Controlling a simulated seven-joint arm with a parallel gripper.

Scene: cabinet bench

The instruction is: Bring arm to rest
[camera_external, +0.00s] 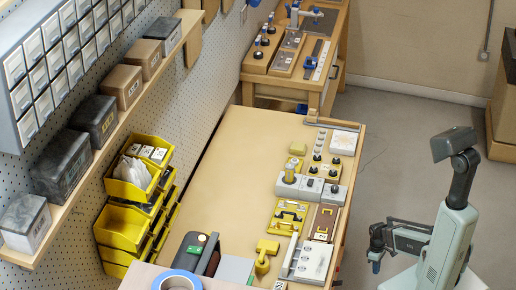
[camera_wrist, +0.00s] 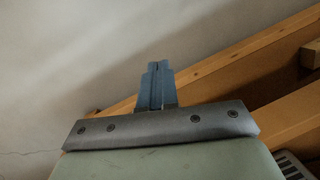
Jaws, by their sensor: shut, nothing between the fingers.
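My gripper (camera_external: 375,264) hangs at the right of the external view, pointing down beside the right edge of the wooden bench (camera_external: 240,140). Its blue fingers are together with nothing between them. In the wrist view the closed fingers (camera_wrist: 157,72) stand upright in the middle, beyond a dark grey bar with screws. My arm is folded, with its elbow raised at the right. The gripper appears clear of the bench and touches nothing that I can see.
The bench carries yellow handled parts (camera_external: 288,217), a grey switch box (camera_external: 310,186), a yellow tool (camera_external: 266,255) and a blue tape roll (camera_external: 177,281). Yellow bins (camera_external: 122,228) stand at the left. The floor (camera_external: 400,150) behind my arm is clear.

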